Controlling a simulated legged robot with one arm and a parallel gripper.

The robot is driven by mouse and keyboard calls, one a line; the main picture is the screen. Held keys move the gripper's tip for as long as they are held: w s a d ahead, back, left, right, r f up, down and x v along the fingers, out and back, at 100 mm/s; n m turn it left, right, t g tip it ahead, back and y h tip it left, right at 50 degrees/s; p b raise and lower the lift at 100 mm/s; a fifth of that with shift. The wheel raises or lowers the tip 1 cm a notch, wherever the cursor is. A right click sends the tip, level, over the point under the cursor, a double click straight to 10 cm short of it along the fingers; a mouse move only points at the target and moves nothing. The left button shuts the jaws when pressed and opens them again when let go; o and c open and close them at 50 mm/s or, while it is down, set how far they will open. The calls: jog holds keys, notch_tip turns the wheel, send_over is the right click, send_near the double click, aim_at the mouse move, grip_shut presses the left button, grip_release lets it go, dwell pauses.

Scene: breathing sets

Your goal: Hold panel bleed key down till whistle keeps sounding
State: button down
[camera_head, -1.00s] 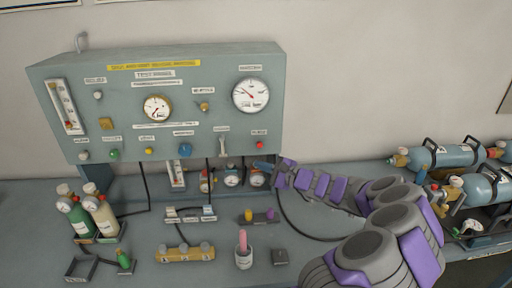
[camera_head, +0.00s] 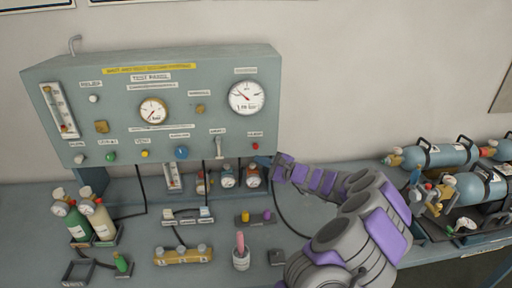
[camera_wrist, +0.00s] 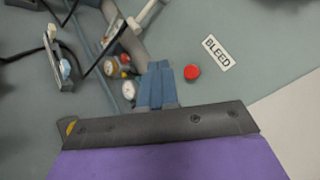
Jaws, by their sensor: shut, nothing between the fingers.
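The test panel (camera_head: 215,115) stands at the back of the bench. Its red bleed key (camera_head: 255,146) is at the lower right of the panel face. In the wrist view the red key (camera_wrist: 192,72) sits beside a label reading BLEED (camera_wrist: 217,52). My gripper (camera_wrist: 160,82) has its blue fingers shut together and empty, just left of the key in that view. They do not cover the key, and I cannot tell their distance from the panel. In the head view my gripper (camera_head: 277,160) is below and right of the key. No whistle is identifiable.
Pressure gauges (camera_head: 246,97) and other knobs are on the panel face. A small lever (camera_head: 219,146) is left of the key. Small gauges (camera_head: 228,177) stand beneath. Blue cylinders (camera_head: 440,155) lie at the right. Bare wall is right of the panel.

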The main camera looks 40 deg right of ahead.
aim_at(256, 146)
jog(key=shift+w+d+p, duration=0.35)
jog(key=shift+w+d, duration=0.25)
jog(key=shift+w, duration=0.4)
jog(key=shift+w+d+p, duration=0.3)
jog(key=shift+w+d, duration=0.3)
jog(key=shift+w, duration=0.35)
jog(key=shift+w+r, duration=0.1)
jog(key=shift+w, duration=0.05)
dwell(0.6)
jog(key=shift+w+d, duration=0.1)
jog(key=shift+w, duration=0.05)
jog(key=shift+w+d, duration=0.35)
jog(key=shift+w, duration=0.15)
dwell(4.7)
